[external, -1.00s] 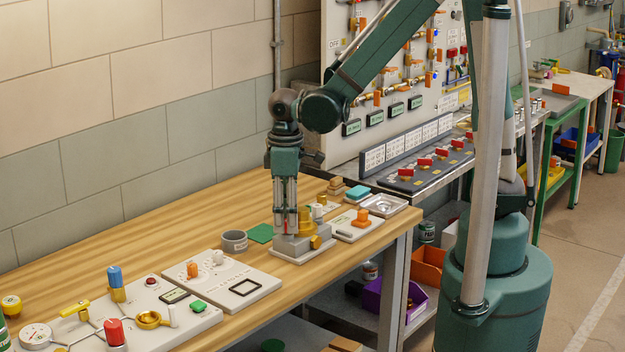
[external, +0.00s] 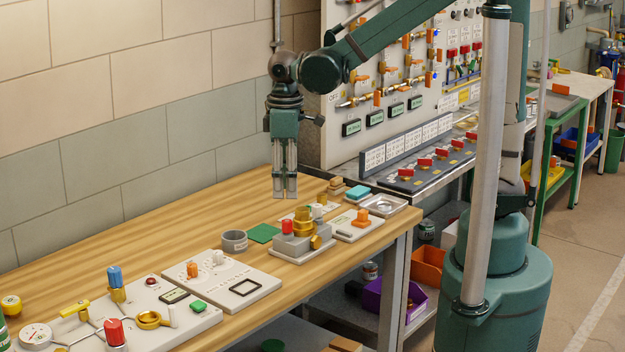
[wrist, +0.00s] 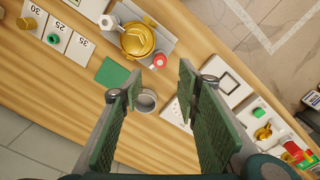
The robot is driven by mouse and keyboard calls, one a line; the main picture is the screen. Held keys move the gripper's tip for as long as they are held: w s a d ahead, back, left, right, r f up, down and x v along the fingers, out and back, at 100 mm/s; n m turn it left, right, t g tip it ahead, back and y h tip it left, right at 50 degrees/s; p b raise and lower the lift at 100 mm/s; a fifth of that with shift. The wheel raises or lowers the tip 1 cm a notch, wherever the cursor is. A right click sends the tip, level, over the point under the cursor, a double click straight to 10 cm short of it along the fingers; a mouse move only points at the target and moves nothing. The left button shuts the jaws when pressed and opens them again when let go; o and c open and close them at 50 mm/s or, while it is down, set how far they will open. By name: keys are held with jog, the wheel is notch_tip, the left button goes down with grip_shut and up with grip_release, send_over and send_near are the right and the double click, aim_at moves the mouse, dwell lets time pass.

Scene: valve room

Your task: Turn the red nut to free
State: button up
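The red nut (external: 287,226) appears as a small red piece on a grey block fixture (external: 290,245), left of a stepped brass fitting (external: 303,222). In the wrist view the red piece (wrist: 160,60) sits beside the round brass fitting (wrist: 138,40); its markings and free position are too small to read. My gripper (external: 285,196) is above and behind the fixture, pointing down and touching nothing. The wrist view shows its fingers (wrist: 158,82) spread apart with nothing between them.
A grey cup (external: 234,241) and a green mat (external: 263,233) lie beside the fixture. A white panel (external: 228,290) with an orange knob is in front left. Another red knob (external: 114,331) stands on the nearest board. Bare wood lies along the wall side.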

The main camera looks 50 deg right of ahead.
jog(key=shift+r, duration=1.15)
jog(key=s+d+r+m+t+b, duration=0.1)
jog(key=s+d+r+m+t, duration=0.1)
jog(key=d, duration=0.7)
jog(key=s+d+r+m+t+b, duration=0.1)
jog(key=s+d+m+t, duration=0.4)
jog(key=d, duration=0.5)
jog(key=shift+s+r+b, duration=0.35)
jog(key=shift+s+r, duration=0.3)
jog(key=shift+s, duration=0.2)
jog(key=shift+d, duration=0.1)
dwell(2.0)
